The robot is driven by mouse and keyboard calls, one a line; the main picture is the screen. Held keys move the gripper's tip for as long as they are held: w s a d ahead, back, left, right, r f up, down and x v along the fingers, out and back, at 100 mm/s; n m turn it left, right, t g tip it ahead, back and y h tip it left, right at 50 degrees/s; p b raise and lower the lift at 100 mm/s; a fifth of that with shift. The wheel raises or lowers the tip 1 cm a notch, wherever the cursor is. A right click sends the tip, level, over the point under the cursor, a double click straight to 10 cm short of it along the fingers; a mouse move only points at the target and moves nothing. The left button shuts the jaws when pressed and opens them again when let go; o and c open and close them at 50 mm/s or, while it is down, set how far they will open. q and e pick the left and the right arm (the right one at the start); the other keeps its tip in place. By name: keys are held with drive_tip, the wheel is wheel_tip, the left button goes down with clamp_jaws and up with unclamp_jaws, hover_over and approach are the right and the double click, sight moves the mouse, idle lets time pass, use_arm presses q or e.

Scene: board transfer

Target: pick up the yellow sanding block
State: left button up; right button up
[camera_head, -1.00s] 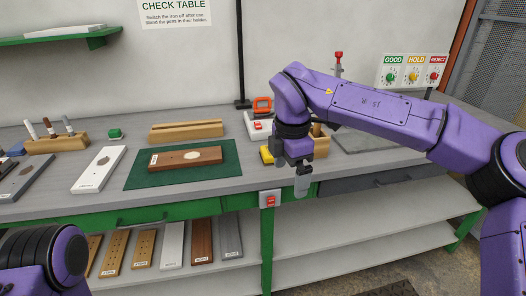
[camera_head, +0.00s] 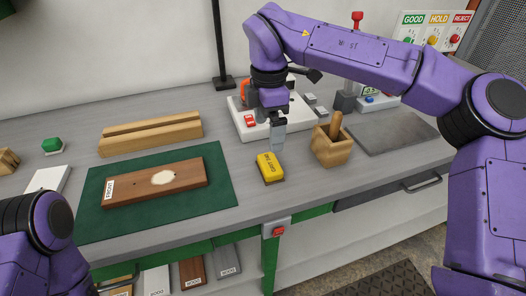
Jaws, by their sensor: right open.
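The yellow sanding block (camera_head: 270,167) lies on the grey bench, just right of the green mat (camera_head: 226,196). Its top is yellow with dark lettering, and a dark layer shows beneath. My right gripper (camera_head: 277,147) is directly behind and above the block, pointing down, with its grey fingers near the block's far end. I cannot tell whether the fingers touch it. The jaws are open and hold nothing that I can see. My left gripper is out of view; only part of my left arm shows at the lower left.
A brown board (camera_head: 140,190) with a pale patch lies on the mat. A wooden holder (camera_head: 331,151) stands right of the block. A white station (camera_head: 243,127) with a red switch is behind the gripper. A long wooden block (camera_head: 150,133) lies behind the mat. Bench front near the block is clear.

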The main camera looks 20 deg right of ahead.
sight(270, 163)
drive_tip(key=f, duration=0.2)
drive_tip(key=s+f, duration=0.1)
drive_tip(key=shift+s+f, duration=0.2)
drive_tip(key=shift+f, duration=0.2)
drive_tip(key=f+p, duration=0.1)
drive_tip(key=f, duration=0.4)
drive_tip(key=shift+w+d+f+p, duration=0.15)
drive_tip(key=shift+w+p, duration=0.05)
drive_tip(key=shift+p, duration=0.2)
drive_tip(key=shift+s+f, duration=0.1)
drive_tip(key=shift+f, duration=0.25)
drive_tip(key=c, duration=0.9)
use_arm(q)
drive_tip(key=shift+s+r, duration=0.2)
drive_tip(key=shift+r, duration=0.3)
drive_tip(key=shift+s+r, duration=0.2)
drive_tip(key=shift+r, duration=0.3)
use_arm(e)
drive_tip(key=shift+r, duration=0.1)
